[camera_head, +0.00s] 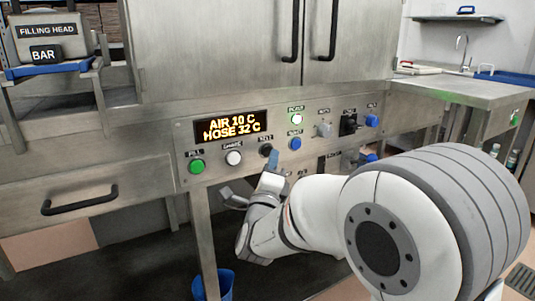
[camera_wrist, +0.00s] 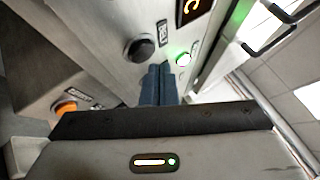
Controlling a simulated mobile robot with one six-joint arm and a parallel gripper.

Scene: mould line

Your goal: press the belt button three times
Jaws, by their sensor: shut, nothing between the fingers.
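The steel control panel (camera_head: 220,165) carries a row of buttons below the cabinet doors. A black round button (camera_head: 265,150) sits between a white one and a blue one. In the wrist view the shut fingers (camera_wrist: 158,82) point at the panel, with the black button (camera_wrist: 139,49) just above and left of the tips. I cannot tell whether they touch.
A green button (camera_head: 197,166), a white button (camera_head: 233,158) and a blue button (camera_head: 295,143) flank it. The display (camera_head: 230,127) reads AIR 10 C, HOSE 32 C. A drawer handle (camera_head: 80,200) juts out at left.

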